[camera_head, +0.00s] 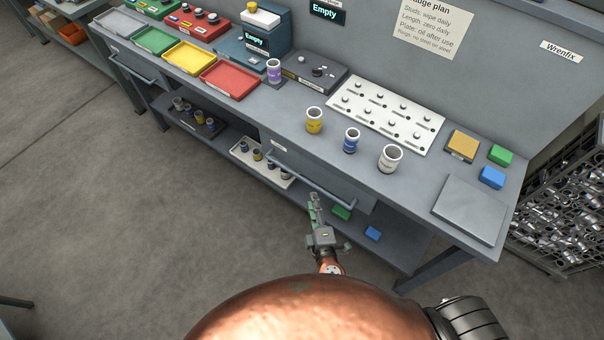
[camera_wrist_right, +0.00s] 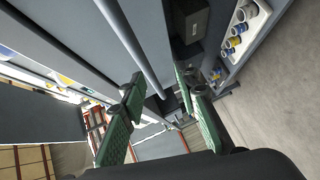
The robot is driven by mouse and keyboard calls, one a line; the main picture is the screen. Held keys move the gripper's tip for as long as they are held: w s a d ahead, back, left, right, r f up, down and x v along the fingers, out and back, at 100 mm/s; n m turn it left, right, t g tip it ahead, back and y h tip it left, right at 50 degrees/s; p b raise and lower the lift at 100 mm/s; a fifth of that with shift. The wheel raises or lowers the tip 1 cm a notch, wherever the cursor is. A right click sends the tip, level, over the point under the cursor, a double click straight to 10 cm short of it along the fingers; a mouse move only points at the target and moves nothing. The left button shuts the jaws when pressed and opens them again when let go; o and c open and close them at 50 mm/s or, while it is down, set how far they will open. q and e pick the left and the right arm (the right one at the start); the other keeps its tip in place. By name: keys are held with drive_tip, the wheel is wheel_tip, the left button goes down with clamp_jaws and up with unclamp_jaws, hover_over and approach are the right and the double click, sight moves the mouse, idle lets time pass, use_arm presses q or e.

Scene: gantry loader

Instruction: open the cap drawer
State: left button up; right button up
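A grey drawer front (camera_head: 325,175) sits under the bench top, with a long bar handle (camera_head: 312,184) along it. It looks shut. A second drawer with a bar handle (camera_head: 130,66) is at the far left of the bench. I cannot read which one is the cap drawer. My right gripper (camera_head: 314,200) is just below and in front of the nearer handle. In the right wrist view, its green fingers (camera_wrist_right: 163,108) are apart, and the grey handle bar (camera_wrist_right: 137,45) runs down towards the gap between them. I cannot tell whether they touch it. My left gripper is out of view.
Three cups, yellow (camera_head: 314,121), blue (camera_head: 351,141) and white (camera_head: 390,158), stand on the bench top above. A lower shelf (camera_head: 215,150) holds a white tray (camera_head: 240,151) and small blocks. A wire basket (camera_head: 565,200) of metal parts stands at right. The floor in front is clear.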

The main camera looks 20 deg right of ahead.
sight(307, 180)
drive_tip(key=shift+t, duration=0.3)
drive_tip(key=w, duration=0.8)
drive_tip(key=shift+w+d+r, duration=0.2)
drive_tip(key=shift+w+r, duration=0.1)
drive_tip(key=shift+r, duration=0.1)
clamp_jaws()
